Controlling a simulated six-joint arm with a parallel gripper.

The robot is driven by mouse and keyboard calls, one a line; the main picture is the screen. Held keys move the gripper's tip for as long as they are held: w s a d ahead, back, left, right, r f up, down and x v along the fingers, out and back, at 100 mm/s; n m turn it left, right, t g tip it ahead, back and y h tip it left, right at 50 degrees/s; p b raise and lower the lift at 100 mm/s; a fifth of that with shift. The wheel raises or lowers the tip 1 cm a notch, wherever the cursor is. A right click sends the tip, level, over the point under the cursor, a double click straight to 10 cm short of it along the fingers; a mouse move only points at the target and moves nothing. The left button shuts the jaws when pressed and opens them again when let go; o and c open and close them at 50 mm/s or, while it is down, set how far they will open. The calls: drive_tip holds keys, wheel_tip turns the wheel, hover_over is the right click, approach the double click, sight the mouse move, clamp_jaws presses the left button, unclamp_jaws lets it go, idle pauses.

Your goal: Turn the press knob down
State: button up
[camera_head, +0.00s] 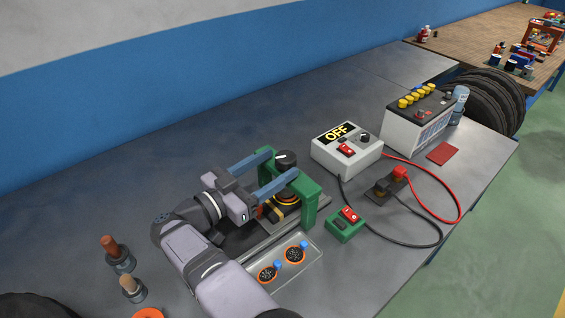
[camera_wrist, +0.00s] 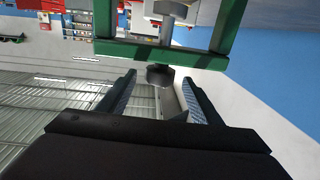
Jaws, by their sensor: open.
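The press has a green frame (camera_head: 310,196) on the metal workbench, with a black knob (camera_head: 286,157) on top that carries a white mark. My gripper (camera_head: 284,163) is open, with one blue finger on each side of the knob. In the wrist view the dark knob (camera_wrist: 160,75) sits between the tips of my open gripper (camera_wrist: 158,79), with a gap visible on both sides. The green frame (camera_wrist: 150,52) crosses the view just beyond the fingertips. A round part with an orange ring (camera_head: 286,199) sits under the frame, partly hidden by my gripper.
A clear tray (camera_head: 310,261) with orange-rimmed parts lies in front of the press. A green switch box (camera_head: 345,225), a white box reading OFF (camera_head: 330,155) and a battery (camera_head: 418,118) stand to the right, with loose cables (camera_head: 455,215). The bench behind the press is clear.

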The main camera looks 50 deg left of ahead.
drive_tip(key=shift+s+d, duration=0.15)
drive_tip(key=shift+s, duration=1.5)
drive_tip(key=shift+r, duration=0.1)
drive_tip(key=shift+c, duration=0.3)
drive_tip(key=w+d+r+p, duration=0.2)
drive_tip(key=r+p, duration=0.3)
drive_tip(key=r, duration=0.4)
drive_tip(key=w+d+r+p, duration=0.25)
drive_tip(key=r+p, duration=0.25)
drive_tip(key=r, duration=0.4)
drive_tip(key=n+g+y, duration=0.4)
drive_tip(key=g, duration=0.2)
approach(285, 157)
drive_tip(key=x, duration=0.3)
drive_tip(key=shift+p+x, duration=0.65)
drive_tip(key=shift+x, duration=3.15)
